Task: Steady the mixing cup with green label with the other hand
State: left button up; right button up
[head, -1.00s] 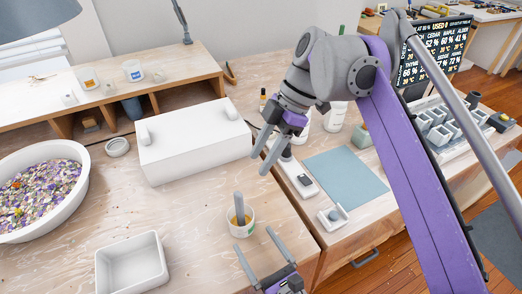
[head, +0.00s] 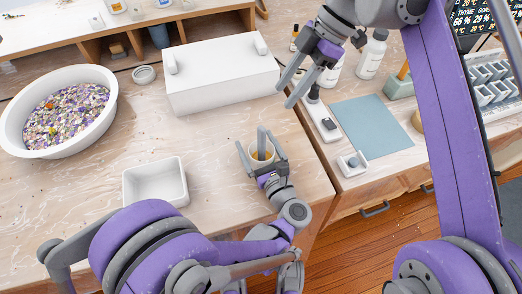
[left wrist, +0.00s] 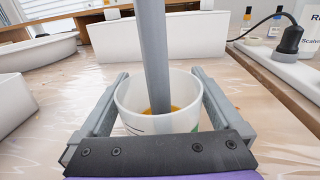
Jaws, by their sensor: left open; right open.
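The mixing cup (head: 256,165) is white, with amber liquid inside, and stands on the workbench. A grey stick (head: 262,138) stands in it. In the left wrist view the cup (left wrist: 130,98) is upright between my left fingers, with a trace of green low on its wall; most of the label is hidden. My left gripper (head: 260,146) is open, one finger on each side of the cup; contact cannot be told. My right gripper (head: 284,98) is open and empty, above the bench behind and right of the cup.
An empty white tray (head: 131,187) stands left of the cup. A white box (head: 222,84) stands behind it and a bowl of colourful chips (head: 106,112) at far left. Bare bench surrounds the cup.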

aim_at(262, 139)
pick_arm(q)
jog(key=c, duration=1.2)
jog(key=shift+c, duration=0.7)
dwell(0.4)
pick_arm(e)
jog(key=o, duration=0.4)
jog(key=shift+s+a+f, duration=0.1)
jog(key=shift+a+f, duration=0.05)
jog(key=shift+c, duration=0.2)
jog(key=shift+o, duration=1)
jog(key=a+f+n+h, duration=0.1)
jog(key=f, duration=0.1)
jog(key=s+a+f+n+t+h, duration=0.1)
jog(key=a+f+n+h, duration=0.2)
jog(key=a+f+h, duration=0.1)
jog(key=shift+s+a+f+n+t, duration=0.1)
jog(key=shift+s+f+n+t, duration=0.2)
jog(key=shift+s+f, duration=0.1)
jog(key=shift+h, duration=0.3)
jog(key=shift+f, duration=3.95)
